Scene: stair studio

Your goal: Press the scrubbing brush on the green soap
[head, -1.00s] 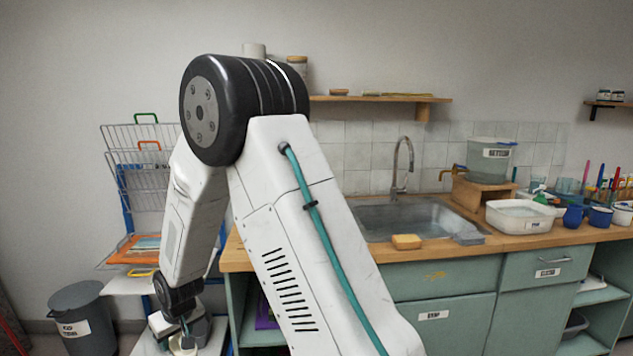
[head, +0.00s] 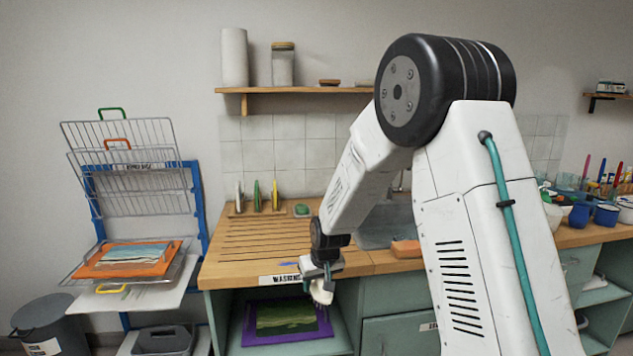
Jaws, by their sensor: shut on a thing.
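The green soap (head: 301,210) lies towards the back of the wooden counter, just right of several upright tools. My gripper (head: 320,278) is at the counter's front edge, right of the label there, lower in the picture than the soap and apart from it. It is shut on a small whitish thing (head: 321,292), probably the scrubbing brush.
The grooved wooden counter (head: 250,240) has free room in front of the soap. Upright tools (head: 257,196) stand at its back left. An orange-brown block (head: 405,248) lies by the sink (head: 375,238), which my arm partly hides. A wire drying rack (head: 130,180) stands left.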

